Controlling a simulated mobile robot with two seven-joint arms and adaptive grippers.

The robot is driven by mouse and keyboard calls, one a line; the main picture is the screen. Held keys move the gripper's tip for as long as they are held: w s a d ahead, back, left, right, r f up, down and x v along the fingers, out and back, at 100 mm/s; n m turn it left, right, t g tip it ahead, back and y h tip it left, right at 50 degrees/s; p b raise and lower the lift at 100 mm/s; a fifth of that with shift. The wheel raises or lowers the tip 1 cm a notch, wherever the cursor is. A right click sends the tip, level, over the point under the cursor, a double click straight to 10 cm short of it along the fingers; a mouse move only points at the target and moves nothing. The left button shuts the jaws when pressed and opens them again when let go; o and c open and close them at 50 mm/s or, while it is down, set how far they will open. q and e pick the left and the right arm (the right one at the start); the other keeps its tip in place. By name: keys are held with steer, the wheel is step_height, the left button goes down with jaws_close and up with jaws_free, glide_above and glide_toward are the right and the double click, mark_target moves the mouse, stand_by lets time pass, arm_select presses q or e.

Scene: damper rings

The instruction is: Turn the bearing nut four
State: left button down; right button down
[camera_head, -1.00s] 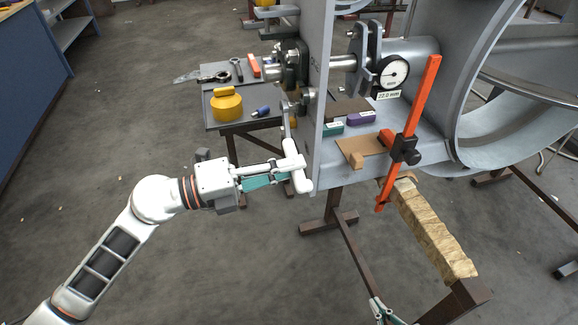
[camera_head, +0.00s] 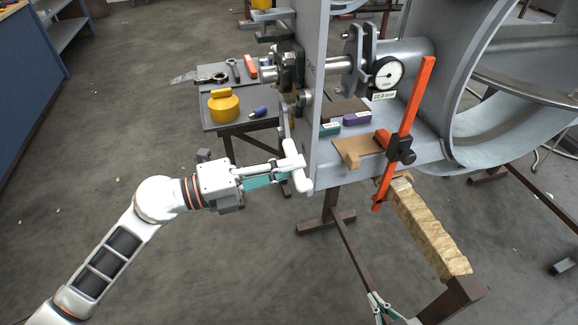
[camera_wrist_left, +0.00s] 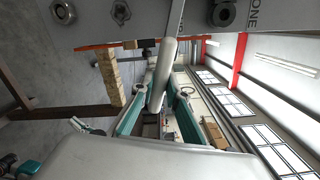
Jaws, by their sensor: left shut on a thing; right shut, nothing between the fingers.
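My left gripper (camera_head: 284,168) is shut on a pale grip (camera_head: 298,176) just left of the grey upright plate (camera_head: 318,90). A thin grey lever (camera_head: 285,128) rises from this grip towards the plate's hardware. In the left wrist view the grip (camera_wrist_left: 162,75) lies between my two teal fingers (camera_wrist_left: 160,120). I cannot tell which is nut four. My right gripper (camera_head: 380,304) is shut and empty at the bottom edge of the head view.
A dial gauge (camera_head: 387,73) with a blurred readout hangs by the shaft. A side table (camera_head: 215,125) holds a yellow pot (camera_head: 223,105) and tools. An orange clamp bar (camera_head: 415,110) stands at the shelf's front edge. Open floor lies around my left arm.

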arm_select(q)
steer(key=shift+r, duration=0.1)
arm_select(e)
steer(key=shift+w+r, duration=0.1)
steer(key=shift+r, duration=0.15)
arm_select(q)
steer(key=shift+d+p, duration=0.15)
steer(key=shift+p, duration=0.15)
arm_select(e)
steer(key=shift+w+r, duration=0.1)
steer(key=shift+r, duration=0.2)
arm_select(q)
steer(key=shift+w+d, duration=0.1)
arm_select(e)
steer(key=shift+r, duration=0.1)
arm_select(q)
steer(key=shift+w+d+p, duration=0.1)
steer(key=shift+d+p, duration=0.2)
arm_select(e)
steer(key=shift+w+r, duration=0.15)
steer(key=shift+r, duration=0.2)
arm_select(q)
steer(key=shift+d, duration=0.15)
arm_select(e)
steer(key=shift+r, duration=0.15)
arm_select(q)
steer(key=c, duration=1.9)
jaws_free()
